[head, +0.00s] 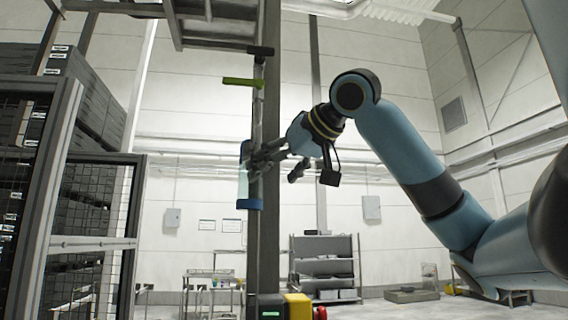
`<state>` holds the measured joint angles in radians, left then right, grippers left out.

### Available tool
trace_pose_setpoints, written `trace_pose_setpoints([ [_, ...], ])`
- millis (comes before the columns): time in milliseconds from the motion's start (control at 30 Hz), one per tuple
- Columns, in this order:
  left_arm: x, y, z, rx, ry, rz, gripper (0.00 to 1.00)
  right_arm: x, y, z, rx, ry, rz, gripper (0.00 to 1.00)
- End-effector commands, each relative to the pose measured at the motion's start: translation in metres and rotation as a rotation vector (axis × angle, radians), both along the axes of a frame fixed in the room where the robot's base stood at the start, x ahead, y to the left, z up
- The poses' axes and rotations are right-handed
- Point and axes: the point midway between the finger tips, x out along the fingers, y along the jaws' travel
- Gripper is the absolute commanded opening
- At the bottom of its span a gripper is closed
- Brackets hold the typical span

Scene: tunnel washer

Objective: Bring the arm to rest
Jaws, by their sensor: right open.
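My right arm comes in from the right and reaches to the middle of the head view. Its gripper (268,160) is open, with its dark fingers pointing left in front of a grey upright post (269,228). Close to the fingertips, at the post's left side, is an upright clear tube (243,185) with blue ends. I cannot tell whether a finger touches the tube. My left gripper is not in view.
A yellow-green lever (243,82) sticks out from the post above the gripper. A yellow box (298,306) is low beside the post. Dark racks behind a mesh frame (60,190) fill the left. Grey shelves (325,268) stand further back. Open air lies below my right forearm.

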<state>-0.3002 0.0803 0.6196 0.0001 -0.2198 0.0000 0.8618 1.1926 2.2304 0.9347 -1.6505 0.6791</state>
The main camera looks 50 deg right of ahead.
Motion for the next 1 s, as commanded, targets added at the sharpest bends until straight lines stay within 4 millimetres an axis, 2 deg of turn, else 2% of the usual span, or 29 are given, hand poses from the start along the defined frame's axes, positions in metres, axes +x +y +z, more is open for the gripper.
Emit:
trace_pose_setpoints([
  [100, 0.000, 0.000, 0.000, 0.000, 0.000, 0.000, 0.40, -0.016, 0.002, 0.007, -0.005, -0.001, -0.003, 0.79],
  [300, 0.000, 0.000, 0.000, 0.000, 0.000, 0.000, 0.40, -0.028, 0.006, 0.012, -0.001, 0.000, -0.001, 0.79],
  [567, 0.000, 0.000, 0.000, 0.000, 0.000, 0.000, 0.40, -0.030, 0.007, 0.012, 0.001, 0.001, 0.001, 0.79],
  [667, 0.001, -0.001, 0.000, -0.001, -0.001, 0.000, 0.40, -0.025, 0.009, 0.004, -0.003, 0.013, 0.011, 0.79],
  [767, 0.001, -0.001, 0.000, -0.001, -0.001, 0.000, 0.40, -0.010, 0.019, -0.026, -0.016, 0.055, 0.042, 0.79],
  [833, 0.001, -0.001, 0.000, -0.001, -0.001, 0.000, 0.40, 0.003, 0.030, -0.061, -0.031, 0.100, 0.077, 0.79],
  [967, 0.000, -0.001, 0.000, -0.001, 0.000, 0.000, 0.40, 0.021, 0.056, -0.148, -0.056, 0.201, 0.150, 0.79],
  [1000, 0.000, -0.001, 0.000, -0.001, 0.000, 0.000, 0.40, 0.022, 0.064, -0.175, -0.062, 0.232, 0.169, 0.79],
])
